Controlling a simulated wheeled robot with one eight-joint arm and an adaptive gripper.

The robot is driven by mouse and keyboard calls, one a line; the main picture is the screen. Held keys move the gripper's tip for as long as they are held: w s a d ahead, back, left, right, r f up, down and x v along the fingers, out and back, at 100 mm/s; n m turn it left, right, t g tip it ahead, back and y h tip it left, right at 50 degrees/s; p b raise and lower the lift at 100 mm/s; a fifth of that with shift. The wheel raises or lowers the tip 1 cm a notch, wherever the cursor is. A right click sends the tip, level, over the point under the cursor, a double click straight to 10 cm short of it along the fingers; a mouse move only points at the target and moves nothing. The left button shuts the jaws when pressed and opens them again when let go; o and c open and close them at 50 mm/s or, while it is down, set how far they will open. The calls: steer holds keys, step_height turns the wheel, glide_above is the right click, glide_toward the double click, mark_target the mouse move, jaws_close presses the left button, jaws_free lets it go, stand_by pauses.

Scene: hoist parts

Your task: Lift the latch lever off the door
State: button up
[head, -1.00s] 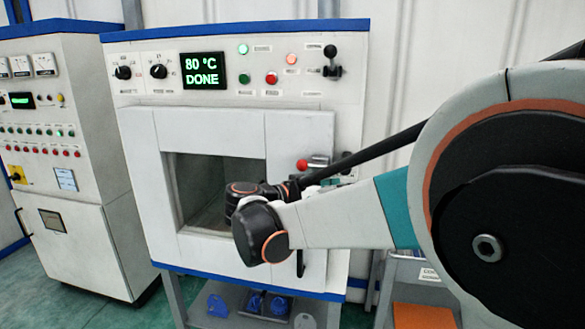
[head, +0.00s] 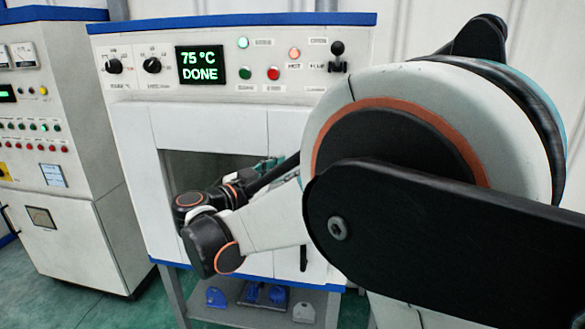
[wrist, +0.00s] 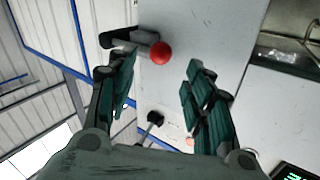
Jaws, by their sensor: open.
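The latch lever, with its red ball knob (wrist: 161,53) and a grey and black body (wrist: 122,38), shows in the wrist view on the white door (wrist: 180,80). In the head view the lever is hidden behind my arm, and the door (head: 131,130) shows around its dark window. My gripper (wrist: 160,85) is open and empty, its two dark green fingers spread wide. The red knob appears between and beyond the fingertips, nearer the left finger. I see no clear contact; the depth gap is hard to judge.
The control panel's black-knobbed lever (head: 337,47) also shows in the wrist view (wrist: 155,117), near my fingers. The display (head: 200,64) reads 75 °C DONE. A window opening (head: 185,165) lies left of the latch side. Blue items (head: 265,294) rest on the shelf below.

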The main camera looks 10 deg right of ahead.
steer(key=x, duration=0.5)
steer(key=shift+w+d, duration=0.2)
steer(key=shift+w, duration=0.05)
steer(key=shift+c, duration=0.2)
jaws_close()
